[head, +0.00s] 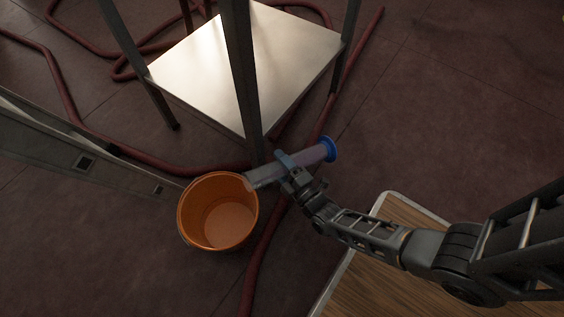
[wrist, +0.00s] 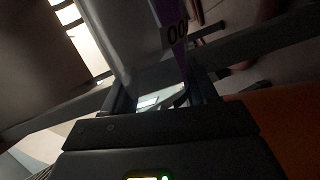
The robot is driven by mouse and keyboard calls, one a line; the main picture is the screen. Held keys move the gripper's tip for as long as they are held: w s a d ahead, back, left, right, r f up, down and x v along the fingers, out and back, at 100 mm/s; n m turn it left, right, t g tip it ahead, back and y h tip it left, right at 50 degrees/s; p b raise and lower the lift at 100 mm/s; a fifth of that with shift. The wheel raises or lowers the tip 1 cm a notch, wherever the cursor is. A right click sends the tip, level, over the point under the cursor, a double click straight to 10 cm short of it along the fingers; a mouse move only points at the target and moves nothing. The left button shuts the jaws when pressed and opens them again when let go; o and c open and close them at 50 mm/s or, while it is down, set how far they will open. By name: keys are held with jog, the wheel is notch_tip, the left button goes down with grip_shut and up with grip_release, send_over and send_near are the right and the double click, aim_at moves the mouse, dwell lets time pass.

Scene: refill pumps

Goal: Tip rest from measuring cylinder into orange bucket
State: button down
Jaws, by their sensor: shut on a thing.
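The measuring cylinder (head: 310,157) is clear with a blue foot. In the head view it lies tilted close to level, its open end to the left at the orange bucket's rim and its blue foot up to the right. My gripper (head: 290,168) is shut around its middle. In the wrist view the cylinder (wrist: 120,40) runs up between my fingers. The orange bucket (head: 187,222) stands upright on the floor below and left of the gripper. Its visible inside looks pale at the bottom; whether that is liquid I cannot tell. I cannot make out a stream from the cylinder.
A metal stand with a bright lower shelf (head: 250,60) stands behind the bucket, one leg close to the cylinder. A dark red hose (head: 262,250) runs over the floor beside the bucket. A wooden-topped surface (head: 375,275) lies under my arm. A grey metal frame (head: 90,160) is at left.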

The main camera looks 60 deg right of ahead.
jog(key=shift+r+n+p, duration=0.4)
jog(key=shift+r+p, duration=0.1)
jog(key=shift+p, duration=0.1)
jog(key=shift+r, duration=0.1)
jog(key=shift+r+n+p, duration=0.25)
jog(key=shift+n+p, duration=0.25)
jog(key=shift+p, duration=0.1)
jog(key=shift+r, duration=0.1)
jog(key=shift+w+a+r+n+p, duration=0.1)
jog(key=shift+r+n+p, duration=0.5)
jog(key=shift+p, duration=0.3)
